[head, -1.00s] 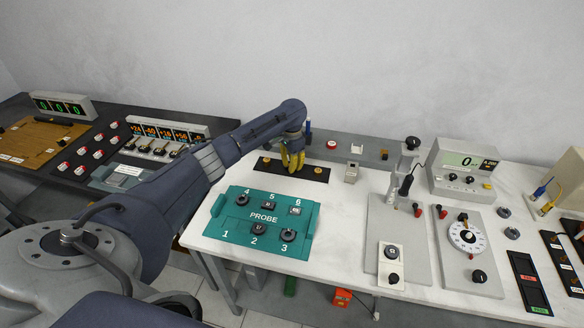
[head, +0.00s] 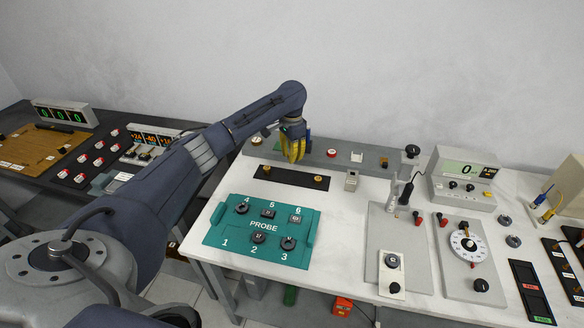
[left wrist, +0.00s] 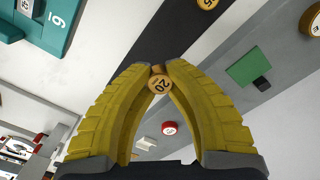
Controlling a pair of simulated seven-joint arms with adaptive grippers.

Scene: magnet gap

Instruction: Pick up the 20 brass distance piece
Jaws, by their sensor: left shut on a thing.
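The 20 brass distance piece (left wrist: 160,83) shows its round face with "20" in the left wrist view, between the yellow fingertips. My left gripper (head: 293,160) is shut on it, above the black strip (head: 285,177) at the back of the white bench; the fingers hide the piece in the head view. My right gripper is not in view.
The teal PROBE tray (head: 225,242) with several dark numbered parts lies in front of the strip. A grey rail (head: 370,158) with a red button (head: 331,153) runs behind. A small grey block (head: 352,180) stands right of the strip. Meters and a dial panel occupy the right.

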